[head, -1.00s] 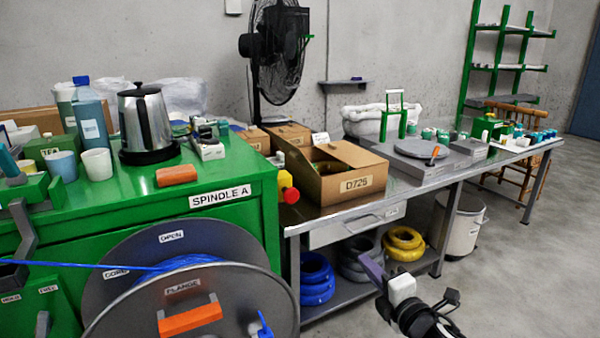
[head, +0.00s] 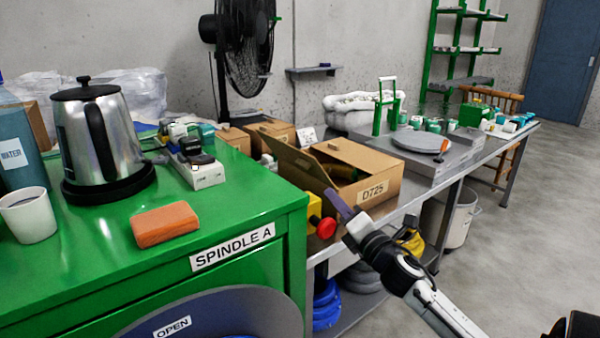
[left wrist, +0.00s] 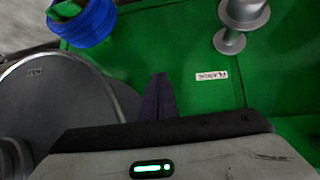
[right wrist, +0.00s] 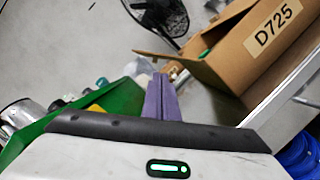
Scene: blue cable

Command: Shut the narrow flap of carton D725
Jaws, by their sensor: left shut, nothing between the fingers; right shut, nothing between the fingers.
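Carton D725 (head: 358,200) is a brown box with a D725 label, standing on the grey bench. Its left flap (head: 297,168) stands out at a slant, and another panel (head: 365,154) covers the right part of its top. Green and dark contents show in the gap. In the right wrist view the carton (right wrist: 235,75) is at upper right, a flap (right wrist: 165,62) jutting left. My right gripper (head: 338,203) is shut and empty, in front of the carton's near left corner; contact cannot be told. My left gripper (left wrist: 158,95) is shut and empty, over green surfaces.
A green cabinet (head: 285,225) stands left of the carton, with a kettle (head: 118,150), an orange block (head: 165,224) and a cup on it. A red button on a yellow box (head: 315,215) juts from its side. A grey turntable (head: 418,141) stands right of the carton.

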